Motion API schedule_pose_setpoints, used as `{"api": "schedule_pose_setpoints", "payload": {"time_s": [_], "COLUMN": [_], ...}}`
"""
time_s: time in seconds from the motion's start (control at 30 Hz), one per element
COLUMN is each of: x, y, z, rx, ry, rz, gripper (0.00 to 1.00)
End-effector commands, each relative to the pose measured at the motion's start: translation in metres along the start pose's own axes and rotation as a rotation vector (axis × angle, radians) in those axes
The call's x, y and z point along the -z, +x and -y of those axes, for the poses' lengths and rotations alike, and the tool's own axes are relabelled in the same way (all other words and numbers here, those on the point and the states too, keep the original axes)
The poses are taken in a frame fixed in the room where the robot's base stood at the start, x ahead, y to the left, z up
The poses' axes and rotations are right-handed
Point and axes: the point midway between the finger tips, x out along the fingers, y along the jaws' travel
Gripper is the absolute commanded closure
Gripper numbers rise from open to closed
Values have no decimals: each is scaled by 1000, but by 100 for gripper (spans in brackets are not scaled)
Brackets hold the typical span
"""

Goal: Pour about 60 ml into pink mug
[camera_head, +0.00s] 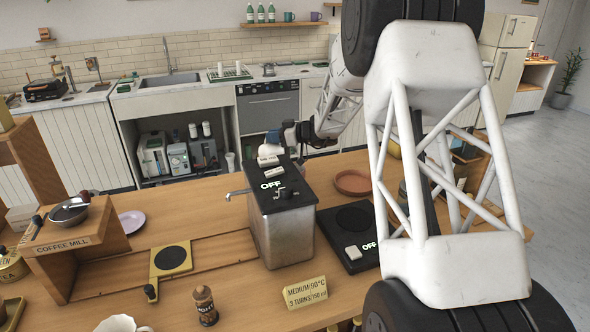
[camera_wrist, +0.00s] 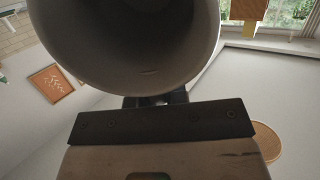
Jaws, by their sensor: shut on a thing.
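My gripper (camera_wrist: 156,98) is shut on a grey round vessel (camera_wrist: 130,65), which fills the top of the wrist view. Its rounded edge and dark hollow face the camera; I cannot tell whether this is its mouth or its underside. In the head view my arm reaches behind the metal boiler (camera_head: 283,225), where the end of the arm is small and partly hidden. I cannot make out a pink mug on the counter. No liquid stream shows.
The boiler's display reads OFF, as does the black hot plate (camera_head: 352,225) to its right. A terracotta dish (camera_head: 352,182), a pepper grinder (camera_head: 204,306), a sign (camera_head: 305,292) and a coffee mill stand (camera_head: 75,240) occupy the wooden counter. The boiler's tap points left over clear wood.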

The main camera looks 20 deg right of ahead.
Motion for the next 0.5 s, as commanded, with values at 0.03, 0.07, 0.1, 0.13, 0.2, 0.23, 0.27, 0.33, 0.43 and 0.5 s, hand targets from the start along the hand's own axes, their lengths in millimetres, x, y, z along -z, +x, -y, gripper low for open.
{"api": "schedule_pose_setpoints", "payload": {"time_s": [0.03, 0.07, 0.1, 0.13, 0.2, 0.23, 0.27, 0.33, 0.43, 0.5], "x": [1, 1, 1, 1, -1, -2, -4, -11, -13, -16], "y": [-1, -2, -1, -1, 4, 7, 11, 23, 27, 32], "z": [0, 0, 0, 0, 0, 0, 0, 0, 0, 0], "rx": [-1, -1, -1, 0, 0, 0, 1, 2, 0, 1], "ry": [-1, 0, 0, 0, -1, -1, -1, -2, -3, -2], "rz": [-4, -7, -7, -5, 13, 27, 45, 99, 168, 214], "gripper": [100, 100, 100, 100, 100, 100, 100, 100, 100, 100]}}
